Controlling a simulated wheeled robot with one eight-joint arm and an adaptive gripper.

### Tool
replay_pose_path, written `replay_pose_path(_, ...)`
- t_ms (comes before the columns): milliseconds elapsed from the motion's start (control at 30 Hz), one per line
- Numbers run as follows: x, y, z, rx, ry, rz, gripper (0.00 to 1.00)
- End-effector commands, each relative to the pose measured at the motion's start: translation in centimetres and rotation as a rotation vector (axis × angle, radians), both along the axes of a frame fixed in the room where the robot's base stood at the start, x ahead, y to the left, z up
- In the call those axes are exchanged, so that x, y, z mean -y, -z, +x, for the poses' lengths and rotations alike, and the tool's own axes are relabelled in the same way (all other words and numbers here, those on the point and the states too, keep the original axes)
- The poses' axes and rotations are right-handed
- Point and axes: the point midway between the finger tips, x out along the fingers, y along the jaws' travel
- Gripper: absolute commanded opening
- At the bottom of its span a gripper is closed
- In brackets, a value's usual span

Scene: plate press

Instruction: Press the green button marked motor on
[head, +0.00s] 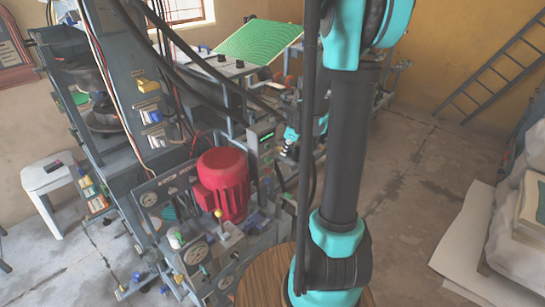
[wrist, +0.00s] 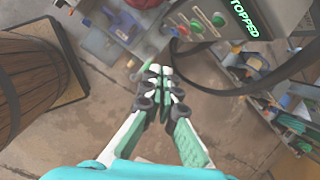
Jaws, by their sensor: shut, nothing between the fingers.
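In the wrist view a green button (wrist: 218,19) sits on a grey control panel at the top, beside a red button (wrist: 196,26). Their labels are too small to read. A display (wrist: 245,20) at the panel's right shows green letters, partly cut off, reading "TOPPED". My gripper (wrist: 162,70) is shut and empty, its fingertips below and left of the buttons in the picture and apart from them. In the head view my gripper (head: 288,149) is small, just right of the control box (head: 266,139) with a green display; the buttons cannot be made out there.
A red motor (head: 223,183) stands on the press left of my arm. Dark cables (wrist: 235,62) loop below the panel in the wrist view. A wooden barrel-like stand (wrist: 30,75) is at the left. A green plate (head: 258,42) lies behind.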

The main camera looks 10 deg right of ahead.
Motion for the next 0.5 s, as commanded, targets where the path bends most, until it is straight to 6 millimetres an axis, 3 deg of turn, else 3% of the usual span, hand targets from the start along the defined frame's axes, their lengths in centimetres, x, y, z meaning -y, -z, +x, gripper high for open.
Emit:
replay_pose_path(200, 1.2, 1.5, 3.9, -0.064, 0.311, 0.134, 0.0)
replay_pose_path(500, 1.8, 2.2, 5.6, -0.099, 0.469, 0.201, 0.0)
